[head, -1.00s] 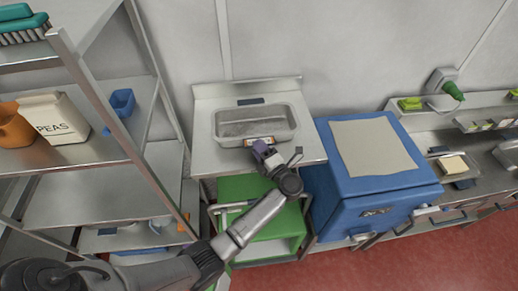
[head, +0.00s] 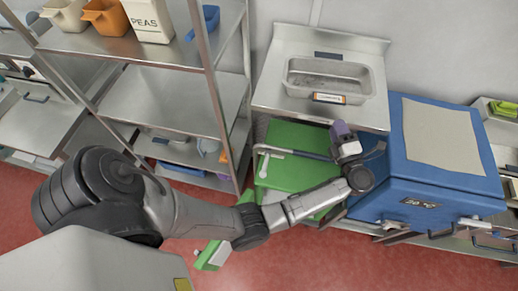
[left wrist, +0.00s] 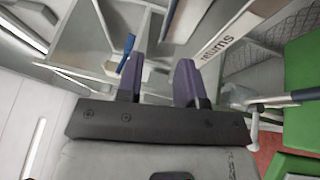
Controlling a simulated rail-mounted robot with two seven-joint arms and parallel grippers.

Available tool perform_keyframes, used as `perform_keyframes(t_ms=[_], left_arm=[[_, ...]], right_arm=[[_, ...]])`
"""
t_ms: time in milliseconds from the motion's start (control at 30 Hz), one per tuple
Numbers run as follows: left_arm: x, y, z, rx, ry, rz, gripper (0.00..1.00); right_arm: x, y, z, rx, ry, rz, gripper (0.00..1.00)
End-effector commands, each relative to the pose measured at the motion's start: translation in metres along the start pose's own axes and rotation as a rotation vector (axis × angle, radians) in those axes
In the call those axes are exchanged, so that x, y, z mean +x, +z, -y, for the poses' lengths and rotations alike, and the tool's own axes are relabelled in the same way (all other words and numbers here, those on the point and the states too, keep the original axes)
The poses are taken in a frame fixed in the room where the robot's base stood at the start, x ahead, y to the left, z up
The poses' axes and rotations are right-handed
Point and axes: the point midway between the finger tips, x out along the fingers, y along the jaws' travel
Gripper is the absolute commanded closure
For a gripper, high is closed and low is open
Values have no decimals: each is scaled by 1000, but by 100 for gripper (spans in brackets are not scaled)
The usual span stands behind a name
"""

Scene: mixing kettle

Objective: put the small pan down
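My left gripper (head: 341,128) is in front of the worktop edge, near the blue cabinet. In the left wrist view its purple fingers (left wrist: 161,65) stand apart with nothing held between them. A label reading "returns" (left wrist: 225,35) shows beyond the right finger. My right gripper is not in view.
A green cart (head: 292,140) with a rail stands below the worktop (head: 275,95). The blue cabinet (head: 430,185) is close on the right. A metal shelf rack (head: 150,100) with containers stands left.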

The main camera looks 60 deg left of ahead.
Motion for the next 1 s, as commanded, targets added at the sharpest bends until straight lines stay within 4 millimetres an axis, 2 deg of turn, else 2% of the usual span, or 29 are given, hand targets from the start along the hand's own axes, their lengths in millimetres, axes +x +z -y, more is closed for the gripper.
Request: perform_keyframes(t_ms=[167,267,400,567,667,767,867,1000], left_arm=[[1,2,-8,11,98,155,66],[-6,5,-18,44,213,345,66],[-34,6,-30,152,388,662,66],[-82,-5,-26,350,548,1019,66],[-114,-23,-12,511,615,1233,66],[-143,-50,8,698,652,1435,66],[-166,-86,30,909,656,1621,66],[-183,-150,61,1227,594,1841,66]], right_arm=[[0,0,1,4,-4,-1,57],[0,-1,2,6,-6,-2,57],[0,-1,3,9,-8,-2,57],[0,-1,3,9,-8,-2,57],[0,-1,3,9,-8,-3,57],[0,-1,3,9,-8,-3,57],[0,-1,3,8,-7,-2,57],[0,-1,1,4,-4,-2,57]])
